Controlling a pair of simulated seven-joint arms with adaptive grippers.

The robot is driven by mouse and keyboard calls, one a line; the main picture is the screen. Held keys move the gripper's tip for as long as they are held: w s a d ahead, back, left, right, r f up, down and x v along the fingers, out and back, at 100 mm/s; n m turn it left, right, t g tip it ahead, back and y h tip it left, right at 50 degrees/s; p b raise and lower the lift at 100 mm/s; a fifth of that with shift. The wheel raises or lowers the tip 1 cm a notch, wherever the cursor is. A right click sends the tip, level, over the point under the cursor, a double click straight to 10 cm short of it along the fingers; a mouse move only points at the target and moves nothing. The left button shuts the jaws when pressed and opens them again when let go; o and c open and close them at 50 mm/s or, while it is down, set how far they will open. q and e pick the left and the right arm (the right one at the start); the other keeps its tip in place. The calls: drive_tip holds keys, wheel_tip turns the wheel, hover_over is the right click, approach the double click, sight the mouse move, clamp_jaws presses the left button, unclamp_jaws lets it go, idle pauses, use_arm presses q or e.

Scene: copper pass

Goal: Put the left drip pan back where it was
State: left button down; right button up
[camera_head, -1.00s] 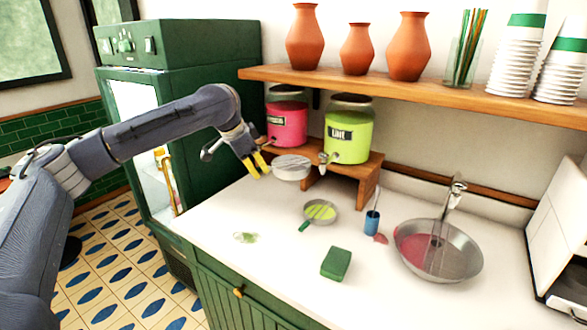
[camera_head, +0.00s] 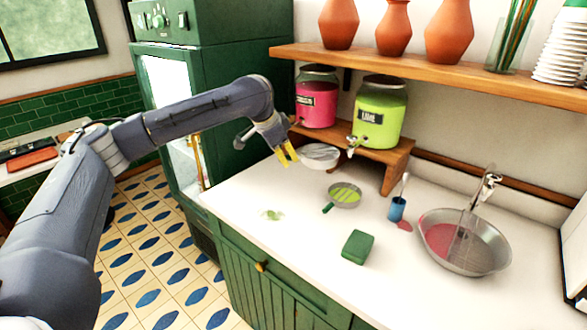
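A round, shallow pale grey drip pan (camera_head: 320,156) is at the back left of the counter, in front of the pink dispenser (camera_head: 317,98). My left gripper (camera_head: 287,153) is at the pan's left side, its yellow fingertips pointing down and close together. They appear to be at or very near the rim; I cannot tell whether they grip it. No handle of the pan is visible. I also cannot tell whether the pan rests on the counter. My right gripper is not in view.
The lime dispenser (camera_head: 379,112) stands on the wooden riser (camera_head: 398,165).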

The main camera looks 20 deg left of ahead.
use_arm(q)
drive_tip(key=w+a+f+n+y, duration=0.1)
drive_tip(key=w+a+f+n, duration=0.3)
drive_tip(key=a, duration=0.3)
drive_tip(key=w+a+f+n+y, duration=0.1)
drive_tip(key=w+a+f+y, duration=0.1)
drive_tip(key=w+a+f, duration=0.35)
drive_tip(key=shift+t, duration=0.4)
drive_tip(key=shift+w+a+f, duration=0.2)
drive_tip(key=shift+w+f, duration=0.05)
drive_tip(key=shift+f, duration=1.05)
drive_tip(key=shift+w+a+f, duration=0.2)
drive_tip(key=shift+a+f, duration=0.05)
drive_tip(key=shift+f, duration=1.05)
drive_tip(key=shift+w+a+f, duration=0.2)
drive_tip(key=shift+w+f, duration=0.05)
drive_tip(key=shift+f, duration=1.05)
drive_tip(key=c, duration=2)
unclamp_jaws()
drive_tip(key=shift+f, duration=0.1)
drive_tip(key=o, duration=0.4)
drive_tip(key=v, duration=1.2)
